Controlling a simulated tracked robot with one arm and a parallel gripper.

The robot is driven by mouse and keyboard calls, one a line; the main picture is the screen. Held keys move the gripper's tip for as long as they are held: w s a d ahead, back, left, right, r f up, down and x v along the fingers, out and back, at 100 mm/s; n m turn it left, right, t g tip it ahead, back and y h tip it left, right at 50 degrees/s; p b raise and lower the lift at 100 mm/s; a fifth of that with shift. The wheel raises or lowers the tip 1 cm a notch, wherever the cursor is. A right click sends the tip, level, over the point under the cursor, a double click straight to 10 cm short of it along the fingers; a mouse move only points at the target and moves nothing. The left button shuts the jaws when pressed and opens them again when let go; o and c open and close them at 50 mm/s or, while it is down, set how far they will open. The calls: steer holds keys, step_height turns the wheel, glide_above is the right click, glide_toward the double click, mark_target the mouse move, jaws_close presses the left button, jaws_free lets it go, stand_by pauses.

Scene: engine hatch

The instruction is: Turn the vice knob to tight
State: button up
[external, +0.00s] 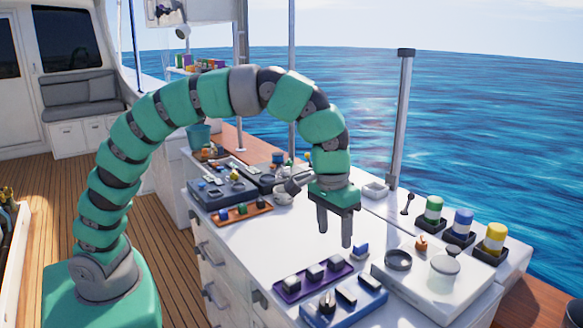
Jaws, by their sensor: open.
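My gripper (334,234) points down above the white worktop (280,240). Its two fingers are apart with nothing between them. A blue panel (362,308) at the front of the worktop carries a dark, light-topped knob (327,301) and dark blocks. The gripper is above and behind this panel, touching nothing. A small blue and white piece (361,249) stands just right of the fingertips. I cannot tell which part is the vice knob, and no tight marking is readable.
A purple tray (313,279) with several dark blocks lies beside the blue panel. A white box (430,283) with a dark ring (398,260) and a lidded pot (444,268) is at right. Green, blue and yellow canisters (463,226) stand behind. An orange tray (242,215) lies left.

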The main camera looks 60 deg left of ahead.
mark_target(328, 297)
steer(key=shift+g+y, duration=0.3)
steer(key=shift+g, duration=0.1)
steer(key=f, duration=0.5)
steer(key=s+d+f, duration=0.1)
steer(key=f, duration=0.5)
steer(key=s+d+f, duration=0.1)
steer(key=f, duration=0.4)
steer(key=shift+s+f, duration=0.15)
steer(key=shift+f, duration=0.05)
steer(key=c, duration=1)
